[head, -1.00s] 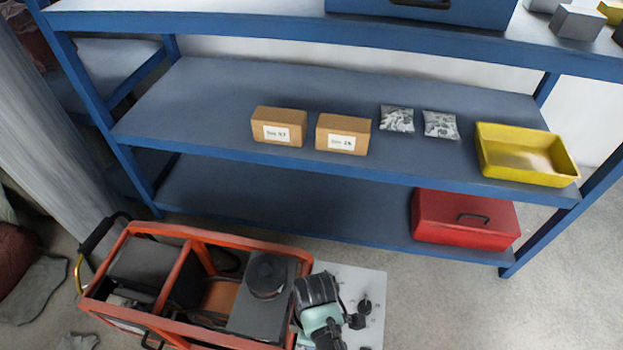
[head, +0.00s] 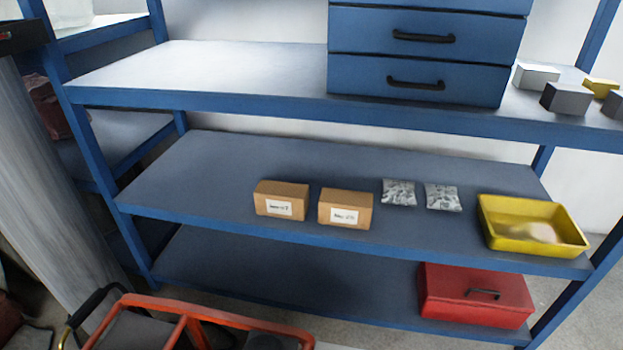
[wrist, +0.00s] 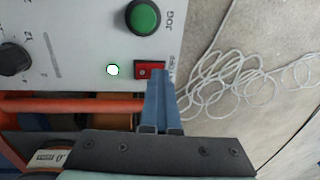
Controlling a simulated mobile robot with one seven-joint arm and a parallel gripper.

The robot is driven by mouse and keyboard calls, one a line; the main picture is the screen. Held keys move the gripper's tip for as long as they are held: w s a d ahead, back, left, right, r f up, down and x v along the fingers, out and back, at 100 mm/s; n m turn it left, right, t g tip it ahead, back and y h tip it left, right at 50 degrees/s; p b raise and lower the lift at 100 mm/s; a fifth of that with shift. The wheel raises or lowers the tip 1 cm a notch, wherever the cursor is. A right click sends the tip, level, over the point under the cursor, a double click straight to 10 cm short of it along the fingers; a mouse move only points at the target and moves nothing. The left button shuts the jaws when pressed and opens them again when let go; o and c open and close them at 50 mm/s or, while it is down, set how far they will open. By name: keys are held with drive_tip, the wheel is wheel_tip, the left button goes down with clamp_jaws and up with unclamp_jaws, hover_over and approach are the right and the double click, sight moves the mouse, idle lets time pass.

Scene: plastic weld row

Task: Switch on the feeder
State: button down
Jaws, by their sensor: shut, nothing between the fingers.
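In the wrist view a pale grey control panel (wrist: 75,45) carries a red rocker switch (wrist: 150,68) in a dark frame, with a label partly hidden that reads "OFF". Left of it is a small round lamp (wrist: 112,70), bright white with a greenish rim. Above is a green button (wrist: 143,17) marked JOG, and at the left a black knob (wrist: 14,59). My gripper (wrist: 159,78) is shut and empty. Its blue fingertips are at the lower right of the switch and cover part of it; I cannot tell whether they touch.
An orange frame (head: 215,315) shows at the bottom of the head view. Behind it stands a blue shelf (head: 260,105) with cartons (head: 344,208), a yellow tray (head: 532,226) and a red case (head: 475,296). White cable (wrist: 225,80) lies loosely coiled on the floor right of the panel.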

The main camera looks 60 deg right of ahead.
drive_tip(key=shift+w+d+r, duration=0.1)
drive_tip(key=shift+w+d, duration=0.2)
drive_tip(key=shift+d, duration=0.45)
drive_tip(key=shift+r+p, duration=0.5)
drive_tip(key=shift+p, duration=0.1)
wheel_tip(320, 180, up, 13)
drive_tip(key=d+p, duration=0.1)
drive_tip(key=p, duration=0.6)
drive_tip(key=shift+w+d, duration=0.25)
drive_tip(key=shift+w, duration=0.1)
